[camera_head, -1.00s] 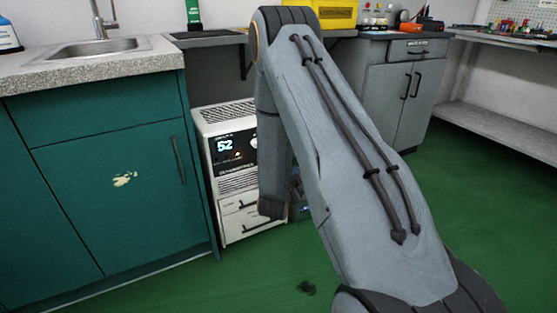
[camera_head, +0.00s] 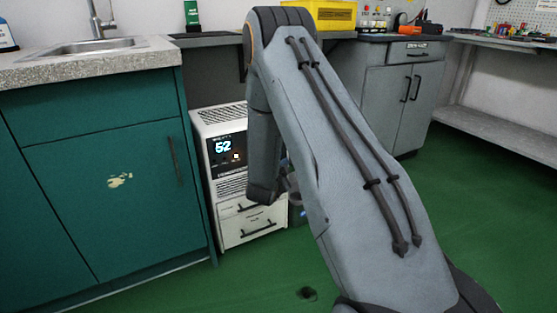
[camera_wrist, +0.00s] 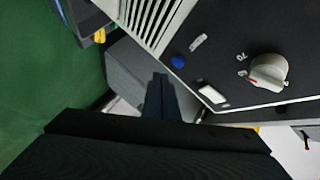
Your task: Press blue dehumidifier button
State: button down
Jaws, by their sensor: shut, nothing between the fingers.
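The dehumidifier (camera_head: 230,187) is a white box with a dark panel and a lit "52" display, standing right of the green cabinet. My arm covers its right side in the head view. In the wrist view, its dark panel carries a round blue button (camera_wrist: 178,61), a white rectangular switch (camera_wrist: 211,94) and a pale knob (camera_wrist: 268,70). My gripper (camera_wrist: 160,78) is shut and empty. Its tips show just below and left of the blue button in the wrist view, and look apart from it. I cannot tell the depth gap. The blue button is hidden in the head view.
A green cabinet (camera_head: 110,190) with a sink (camera_head: 90,46) stands left of the dehumidifier. A grey cabinet (camera_head: 405,95) stands back right. A shelf (camera_head: 210,40) runs above the dehumidifier. The green floor (camera_head: 480,210) at right is clear.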

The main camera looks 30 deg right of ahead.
jog(key=shift+w, duration=0.8)
dwell(1.5)
jog(key=shift+w, duration=0.4)
jog(key=shift+w, duration=0.4)
dwell(0.8)
jog(key=shift+s, duration=0.85)
jog(key=shift+p, duration=0.3)
jog(key=s+p, duration=0.2)
jog(key=s, duration=0.3)
jog(key=shift+d+p, duration=0.1)
jog(key=shift+p, duration=0.2)
